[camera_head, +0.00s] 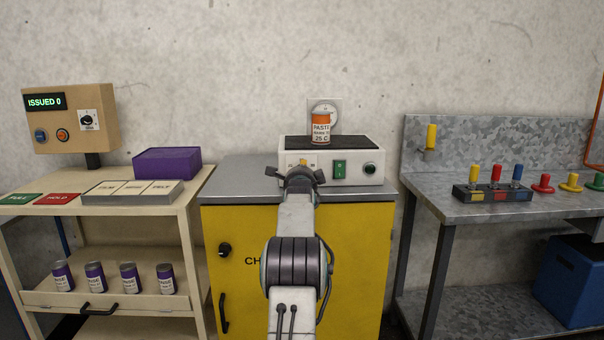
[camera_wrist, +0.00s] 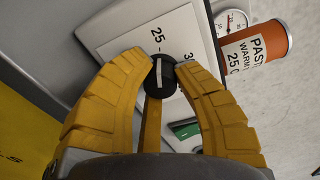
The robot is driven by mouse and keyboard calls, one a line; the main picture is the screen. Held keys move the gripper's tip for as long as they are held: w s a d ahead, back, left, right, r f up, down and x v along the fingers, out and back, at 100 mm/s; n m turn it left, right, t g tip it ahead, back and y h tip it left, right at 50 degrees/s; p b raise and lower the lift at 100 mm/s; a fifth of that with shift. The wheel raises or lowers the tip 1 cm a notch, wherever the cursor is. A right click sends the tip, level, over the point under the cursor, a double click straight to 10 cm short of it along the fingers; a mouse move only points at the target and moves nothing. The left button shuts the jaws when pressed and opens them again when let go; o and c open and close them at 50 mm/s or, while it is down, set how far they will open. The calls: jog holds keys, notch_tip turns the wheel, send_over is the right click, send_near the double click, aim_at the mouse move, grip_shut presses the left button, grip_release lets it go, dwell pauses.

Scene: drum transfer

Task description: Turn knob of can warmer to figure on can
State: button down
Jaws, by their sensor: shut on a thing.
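The can warmer (camera_head: 345,152) is a white box with a dark top on the grey bench top. The orange can (camera_head: 321,117) stands upright on it, and its label reads "25 C". In the wrist view the can (camera_wrist: 262,42) is at the upper right. My gripper (camera_head: 302,169) is at the left part of the warmer's front. In the wrist view my yellow fingers (camera_wrist: 162,68) are shut on the black knob (camera_wrist: 160,76). The knob's pale line runs roughly up-down in that picture, on the side of the figure 25. The scale is partly hidden by the fingers.
A green switch (camera_head: 339,169) and a dark round button (camera_head: 370,168) are right of my gripper on the warmer's front. A dial gauge (camera_head: 327,106) is behind the can. The yellow cabinet (camera_head: 360,250) stands below. A cart (camera_head: 120,210) is left, a metal bench (camera_head: 470,209) right.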

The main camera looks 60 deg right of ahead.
jog(key=shift+w+a+r, duration=0.15)
jog(key=shift+w+r, duration=0.05)
jog(key=shift+r, duration=0.05)
jog(key=c, duration=1.2)
grip_release()
jog(key=shift+w, duration=0.1)
jog(key=shift+o, duration=1.4)
jog(key=shift+f, duration=0.2)
jog(key=shift+s, duration=0.2)
jog(key=v, duration=1.1)
jog(key=shift+a, duration=0.4)
jog(key=shift+s+r, duration=0.15)
